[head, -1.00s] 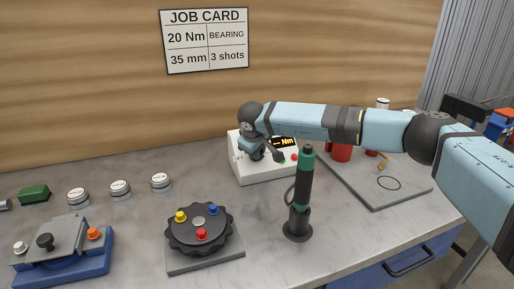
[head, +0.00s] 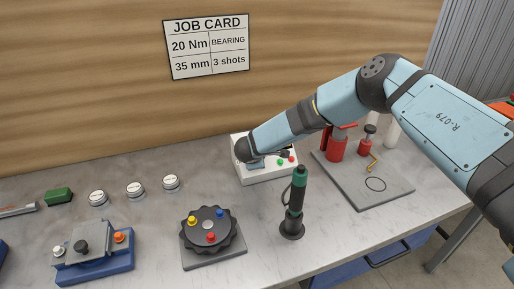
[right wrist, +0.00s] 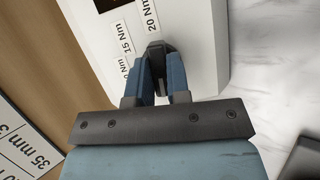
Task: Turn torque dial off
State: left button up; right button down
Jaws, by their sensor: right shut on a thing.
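The white torque controller box (head: 270,178) stands against the back wall, with a red and a green button on its front. My right gripper (right wrist: 158,82) is shut on the dark torque dial (right wrist: 157,48) on the box face. In the right wrist view, labels "15 Nm" and "20 Nm" show beside the dial, and another label is partly covered. The dial's pointer setting cannot be made out. In the head view, my right arm hides the dial and the display. My left gripper is not in view.
A green-and-black driver (head: 294,205) stands upright in front of the box. A black rotary fixture (head: 207,230) is left of it. A grey plate (head: 372,190) with a red press (head: 337,146) lies to the right. A job card (head: 207,47) hangs on the wall.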

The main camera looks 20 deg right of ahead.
jog(key=shift+n+t+p, duration=0.3)
jog(key=shift+n+p, duration=0.15)
jog(key=shift+n, duration=0.15)
jog(key=c, duration=1.1)
grip_release()
jog(key=shift+s+r, duration=0.1)
jog(key=b+v, duration=0.1)
jog(key=v, duration=1.2)
jog(key=shift+s+a+r, duration=0.1)
jog(key=shift+s+r, duration=0.1)
